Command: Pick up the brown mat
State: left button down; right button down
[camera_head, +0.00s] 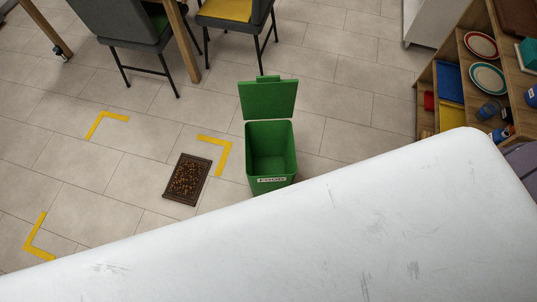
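The brown mat (187,179) is a small dark rectangle with a speckled middle and a darker border. It lies flat on the tiled floor in the head view, left of the green bin and inside the area of yellow corner marks. Nothing visible lies on it or covers it. Neither my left gripper nor my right gripper shows in this view.
A green bin (270,150) with its lid open stands right of the mat. Yellow corner marks (222,155) are on the floor. Chairs (133,38) stand at the back, shelves (468,85) at the right. A large white surface (330,240) fills the front.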

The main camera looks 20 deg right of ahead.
aim_at(186, 185)
jog(key=z, duration=0.5)
jog(key=j+z, duration=0.75)
jog(key=z, duration=0.15)
jog(key=k+j+z, duration=0.1)
jog(key=j+z, duration=0.35)
